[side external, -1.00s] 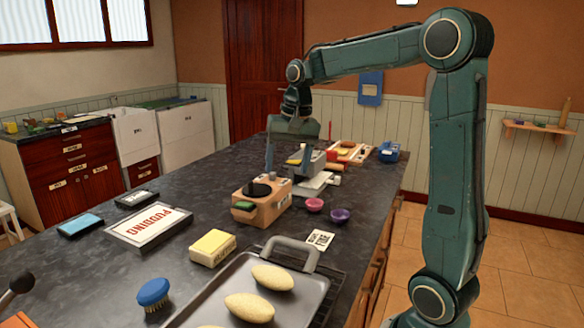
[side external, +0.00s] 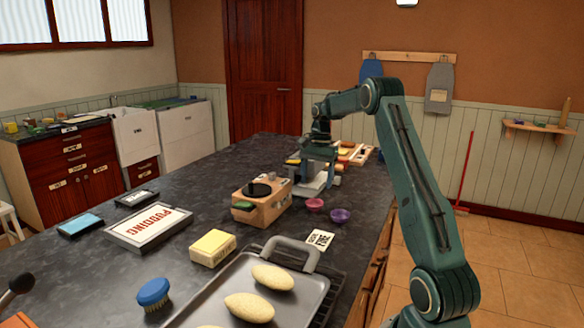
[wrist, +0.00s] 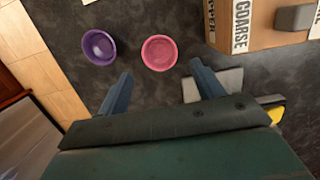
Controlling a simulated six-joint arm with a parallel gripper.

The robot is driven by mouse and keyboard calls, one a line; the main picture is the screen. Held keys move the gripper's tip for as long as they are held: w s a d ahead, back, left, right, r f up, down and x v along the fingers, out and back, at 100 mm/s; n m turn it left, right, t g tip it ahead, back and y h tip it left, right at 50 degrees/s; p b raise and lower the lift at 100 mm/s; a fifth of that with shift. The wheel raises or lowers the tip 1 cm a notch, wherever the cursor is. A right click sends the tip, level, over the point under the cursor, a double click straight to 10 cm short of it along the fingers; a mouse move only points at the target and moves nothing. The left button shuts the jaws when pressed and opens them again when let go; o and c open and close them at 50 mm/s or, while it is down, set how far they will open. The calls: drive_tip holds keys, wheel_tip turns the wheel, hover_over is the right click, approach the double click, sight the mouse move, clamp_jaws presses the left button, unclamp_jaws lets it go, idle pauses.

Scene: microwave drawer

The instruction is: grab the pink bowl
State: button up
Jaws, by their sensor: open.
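The pink bowl (side external: 315,205) sits upright on the dark countertop, just left of the purple bowl (side external: 340,216). In the wrist view the pink bowl (wrist: 160,52) lies ahead of my gripper (wrist: 158,82), roughly centred between the line of its two fingers. The purple bowl (wrist: 98,47) is to its left, ahead of the left finger. My gripper is open and empty, with its fingers spread apart. In the side view my gripper (side external: 318,180) hangs over the counter behind the bowls. Its height above the counter is hard to judge.
A cardboard box labelled COARSE (wrist: 262,22) stands to the right of the pink bowl in the wrist view; it also shows in the side view (side external: 262,208). A paper card (side external: 319,239) and the grey tray (side external: 250,290) lie nearer the side camera. The counter's edge is right of the bowls.

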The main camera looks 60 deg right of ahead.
sight(315, 200)
drive_tip(key=shift+a+f, duration=0.15)
drive_tip(key=shift+f, duration=1.15)
drive_tip(key=shift+f, duration=0.1)
drive_tip(key=shift+a+f, duration=0.2)
drive_tip(key=shift+f, duration=1)
drive_tip(key=shift+a+f, duration=0.2)
drive_tip(key=shift+f, duration=1)
drive_tip(key=c, duration=1)
